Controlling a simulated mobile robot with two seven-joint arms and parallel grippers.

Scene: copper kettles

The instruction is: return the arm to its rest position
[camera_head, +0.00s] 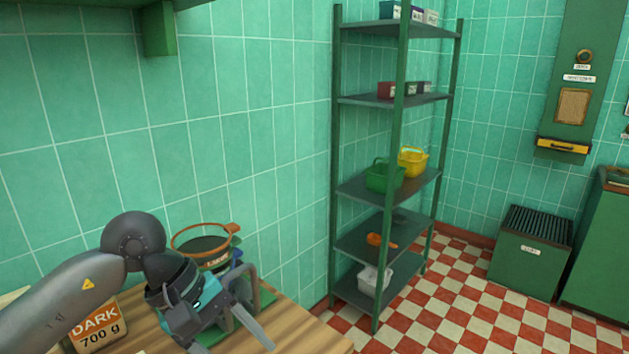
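My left arm comes in from the left over the wooden counter (312,328). My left gripper (236,343) points down toward the front of the counter, its two fingers spread apart with nothing visible between them. Its fingertips are close to the picture's bottom edge. My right gripper is not in view.
A box marked "DARK 700 g" (97,326) stands beside my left arm. An orange-rimmed round item (203,243) and stacked things stand behind the gripper, partly hidden. A green shelf rack (337,150) with baskets stands beyond the counter. Checkered floor lies open at right.

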